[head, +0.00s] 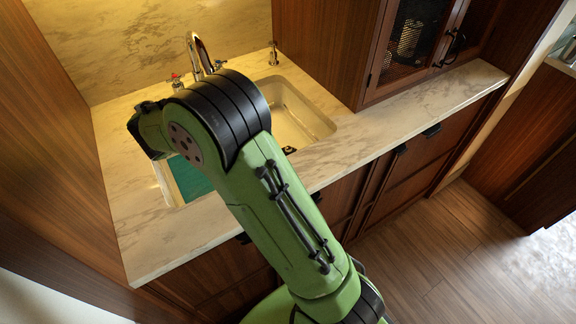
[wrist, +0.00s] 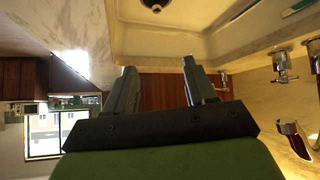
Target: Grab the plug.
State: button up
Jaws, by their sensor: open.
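A small dark round fitting (head: 289,150) sits in the floor of the sink basin (head: 318,122). It also shows at the top edge of the wrist view (wrist: 154,4), partly cut off, as a dark centre in a pale metal ring. I cannot tell whether it is the plug or only the drain. My gripper (wrist: 158,72) is open, with nothing between its fingers in the wrist view. It is apart from the round fitting. In the head view my own arm hides the fingers and part of the sink.
A chrome faucet (head: 200,52) with red and blue handles stands behind the sink. A teal surface (head: 192,180) shows at the sink's left part. A slim metal dispenser (head: 273,54) stands at the back. The marble counter (head: 410,112) is clear to the right, below a mesh-door cabinet (head: 412,40).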

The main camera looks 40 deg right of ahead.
notch_tip(320, 180, down, 13)
jog(key=w+m+g+h+b, duration=0.1)
jog(key=w+m+h+b, duration=0.1)
jog(key=m+h+b, duration=0.15)
jog(key=b, duration=0.1)
send_near(287, 148)
jog(key=shift+d+f, duration=1)
jog(key=shift+d, duration=0.15)
jog(key=x, duration=0.4)
jog(key=b+x, duration=0.1)
jog(key=x, duration=0.1)
jog(key=shift+w+d+r, duration=0.1)
jog(key=shift+d+r, duration=0.15)
jog(key=shift+c, duration=0.3)
jog(key=shift+r, duration=0.1)
grip_shut()
